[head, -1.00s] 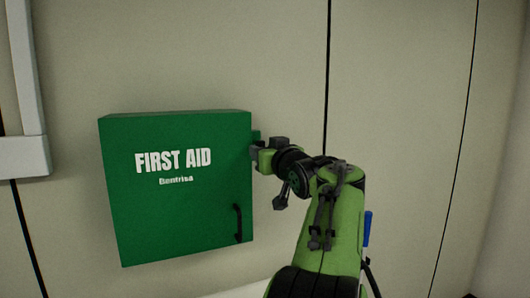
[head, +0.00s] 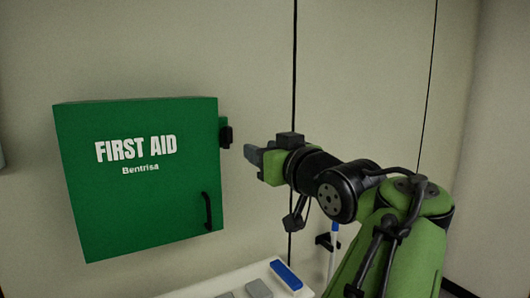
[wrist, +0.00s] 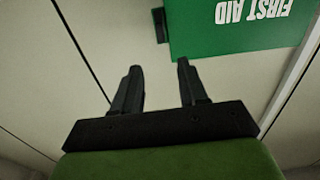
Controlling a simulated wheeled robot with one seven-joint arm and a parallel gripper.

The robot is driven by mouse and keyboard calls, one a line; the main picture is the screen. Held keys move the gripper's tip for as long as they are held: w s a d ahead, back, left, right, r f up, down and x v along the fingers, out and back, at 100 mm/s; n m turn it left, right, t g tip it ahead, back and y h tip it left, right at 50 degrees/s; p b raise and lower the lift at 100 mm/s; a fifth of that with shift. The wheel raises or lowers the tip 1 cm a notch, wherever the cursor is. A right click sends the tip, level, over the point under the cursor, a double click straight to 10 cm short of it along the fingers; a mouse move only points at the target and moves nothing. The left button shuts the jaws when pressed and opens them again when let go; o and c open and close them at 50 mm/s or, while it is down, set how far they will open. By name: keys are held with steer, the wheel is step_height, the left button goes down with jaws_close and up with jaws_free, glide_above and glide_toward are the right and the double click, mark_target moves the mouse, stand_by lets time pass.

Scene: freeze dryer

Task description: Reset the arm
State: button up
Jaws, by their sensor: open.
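My gripper (head: 252,156) is at the end of my green and black arm, in the middle of the head view. It points left, just right of the green first aid box, with a small gap between them. In the wrist view my gripper (wrist: 157,68) has its two dark fingers apart, with nothing between them. The first aid box (head: 140,205) hangs on the wall at the left, its front closed, with a black handle (head: 207,211) at the lower right. The box (wrist: 240,38) shows upside down at the top of the wrist view.
A small black fitting (head: 226,133) sits at the box's right side. Below is a white surface (head: 238,280) with a blue item (head: 286,275) and grey pieces (head: 259,289). A blue-and-white item (head: 334,234) is near a black wall bracket. The wall above my arm is clear.

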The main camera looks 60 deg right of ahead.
stand_by(0.4)
steer(key=w+a+f+n+g+y, duration=0.1)
steer(key=w+a+f+y, duration=0.35)
steer(key=a+f, duration=0.35)
steer(key=w+a+f+n+g+y, duration=0.1)
steer(key=w+a+f+g+y, duration=0.15)
steer(key=w+a+f, duration=0.6)
steer(key=s+a+f+n+g+y, duration=0.2)
steer(key=s+a+f+n+g, duration=0.2)
steer(key=s+a+f, duration=1.1)
steer(key=shift+s+f+g, duration=0.2)
steer(key=shift+s+g, duration=0.15)
steer(key=shift+g, duration=0.8)
steer(key=shift+a, duration=0.1)
steer(key=shift+c, duration=0.3)
